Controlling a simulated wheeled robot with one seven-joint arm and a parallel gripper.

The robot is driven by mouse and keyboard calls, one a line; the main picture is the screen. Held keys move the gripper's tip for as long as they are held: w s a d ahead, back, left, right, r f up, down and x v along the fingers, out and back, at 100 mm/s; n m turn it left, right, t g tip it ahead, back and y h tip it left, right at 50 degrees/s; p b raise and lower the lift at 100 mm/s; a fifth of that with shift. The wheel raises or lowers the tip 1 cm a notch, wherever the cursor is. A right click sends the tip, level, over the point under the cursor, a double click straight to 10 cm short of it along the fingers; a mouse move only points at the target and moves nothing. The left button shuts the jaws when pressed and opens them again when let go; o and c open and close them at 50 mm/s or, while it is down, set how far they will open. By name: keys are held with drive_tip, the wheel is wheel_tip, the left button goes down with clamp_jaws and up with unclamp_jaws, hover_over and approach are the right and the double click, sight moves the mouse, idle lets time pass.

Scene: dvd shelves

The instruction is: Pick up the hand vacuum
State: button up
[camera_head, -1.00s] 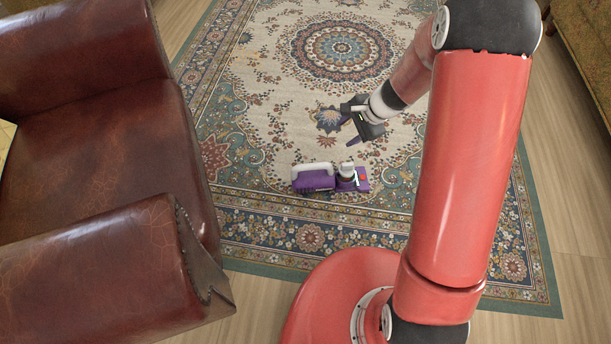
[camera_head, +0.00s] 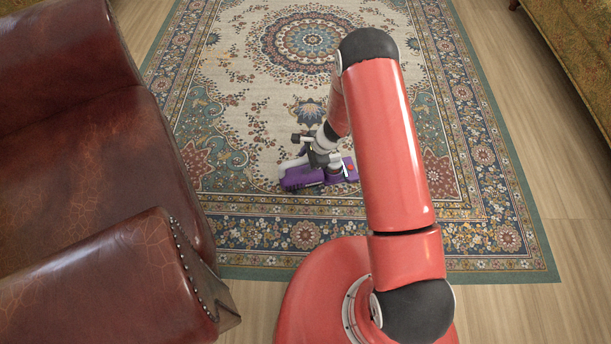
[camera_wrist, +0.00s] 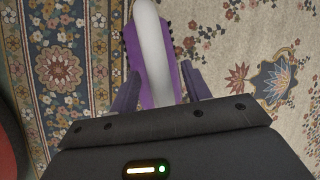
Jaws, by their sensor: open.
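The hand vacuum (camera_head: 304,179) is purple with a pale grey-white handle and lies on the patterned rug. In the head view my gripper (camera_head: 308,154) is right over it and hides part of its top. In the wrist view the vacuum's white handle (camera_wrist: 152,50) runs between the two fingers of my gripper (camera_wrist: 158,88), with the purple body beneath. The fingers are open, one on each side of the handle with gaps. I cannot tell how far down they reach beside it.
A brown leather armchair (camera_head: 95,195) stands at the left. The rug (camera_head: 255,110) is otherwise clear around the vacuum. A greenish patterned sofa (camera_head: 580,45) is at the far upper right. Wooden floor (camera_head: 500,70) shows at the right.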

drive_tip(key=shift+a+f, duration=0.15)
drive_tip(key=shift+f, duration=0.15)
drive_tip(key=shift+c, duration=0.3)
drive_tip(key=c, duration=1)
drive_tip(key=shift+w, duration=0.1)
drive_tip(key=shift+r, duration=0.15)
